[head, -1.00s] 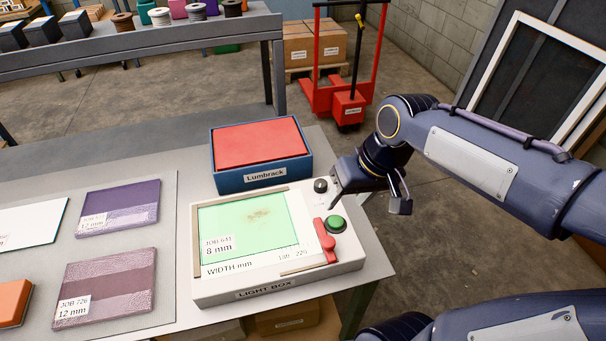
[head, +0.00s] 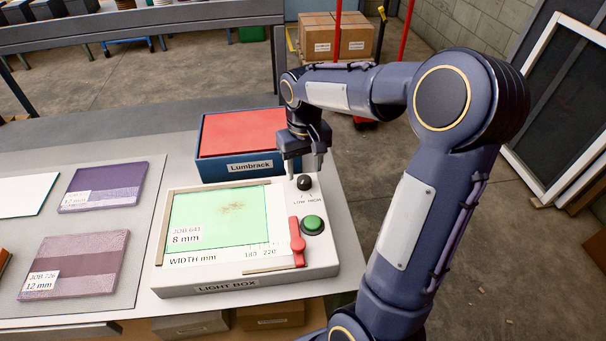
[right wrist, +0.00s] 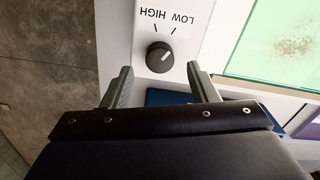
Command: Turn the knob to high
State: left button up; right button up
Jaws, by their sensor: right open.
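The knob (head: 304,182) is a small black round dial at the far right corner of the light box (head: 220,287). In the right wrist view the knob (right wrist: 159,57) has a white pointer mark that leans toward the LOW tick. The LOW and HIGH labels (right wrist: 165,16) appear upside down there. My right gripper (head: 304,165) is open and points down, just behind and above the knob. In the right wrist view its fingertips (right wrist: 163,80) stand apart on either side of the knob's line, with nothing between them. My left gripper is out of view.
A red lever (head: 297,243) and green button (head: 313,224) sit on the box in front of the knob. The blue Lumbrack box (head: 225,168) with a red top stands close behind, beside my gripper. Job plates (head: 75,262) lie left.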

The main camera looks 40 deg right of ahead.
aim_at(304, 178)
jog(key=shift+f, duration=1.65)
jog(key=shift+c, duration=0.3)
jog(key=c, duration=0.9)
jog(key=shift+n, duration=0.3)
jog(key=n+p, duration=0.1)
jog(key=n, duration=0.4)
jog(key=shift+r+n, duration=0.1)
jog(key=shift+n, duration=0.2)
jog(key=n+p, duration=0.1)
jog(key=n, duration=0.4)
jog(key=shift+n, duration=0.3)
